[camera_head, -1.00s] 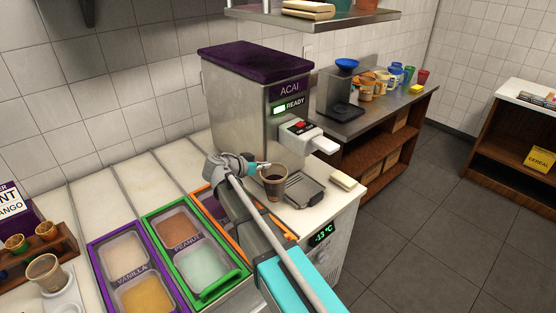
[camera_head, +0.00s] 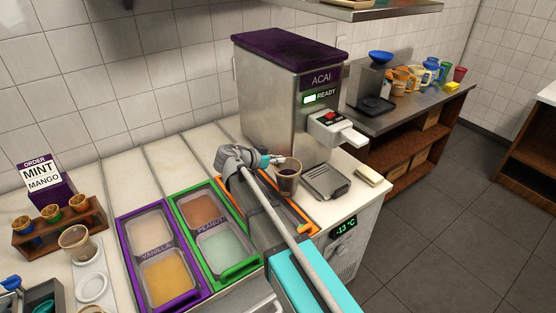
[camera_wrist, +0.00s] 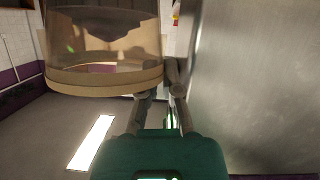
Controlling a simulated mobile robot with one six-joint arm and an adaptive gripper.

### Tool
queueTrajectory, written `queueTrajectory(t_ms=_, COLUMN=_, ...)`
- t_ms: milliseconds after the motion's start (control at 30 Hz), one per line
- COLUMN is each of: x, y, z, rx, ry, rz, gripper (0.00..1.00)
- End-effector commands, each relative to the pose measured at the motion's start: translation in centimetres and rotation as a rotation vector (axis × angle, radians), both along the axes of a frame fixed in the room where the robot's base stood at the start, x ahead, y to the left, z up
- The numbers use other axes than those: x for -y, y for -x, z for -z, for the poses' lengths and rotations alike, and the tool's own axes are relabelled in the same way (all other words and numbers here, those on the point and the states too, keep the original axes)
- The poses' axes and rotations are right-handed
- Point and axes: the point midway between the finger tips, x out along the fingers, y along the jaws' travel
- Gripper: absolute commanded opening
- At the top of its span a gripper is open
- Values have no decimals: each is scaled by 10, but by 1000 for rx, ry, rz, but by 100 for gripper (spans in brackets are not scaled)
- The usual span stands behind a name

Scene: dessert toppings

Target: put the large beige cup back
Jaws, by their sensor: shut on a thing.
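A see-through beige cup (camera_head: 289,186) with dark contents is held upright by my gripper (camera_head: 273,161), in front of the acai machine and left of the flat grey plate. In the wrist view the cup (camera_wrist: 105,82) fills the upper left, and my gripper (camera_wrist: 160,78) has its fingers against its side. The fingers are shut on it. Another see-through beige cup (camera_head: 76,246) stands at the left on a white holder (camera_head: 92,268), whose front ring is empty.
The acai machine (camera_head: 282,110) stands behind the held cup. A wooden cone stand (camera_head: 62,232) is at the far left. The grey plate (camera_head: 327,182) and a pale block (camera_head: 368,175) lie right of the cup.

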Motion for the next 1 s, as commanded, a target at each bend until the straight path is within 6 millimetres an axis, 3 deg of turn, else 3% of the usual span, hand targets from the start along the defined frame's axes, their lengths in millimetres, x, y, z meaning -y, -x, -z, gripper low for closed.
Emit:
queueTrajectory(t_ms=267, x=0, y=0, z=-4, rx=1, ry=1, rz=0, gripper=0)
queueTrajectory(t_ms=467, x=0, y=0, z=-21, rx=1, ry=1, rz=0, gripper=0)
queueTrajectory(t_ms=1000, x=0, y=0, z=-108, rx=1, ry=1, rz=0, gripper=0)
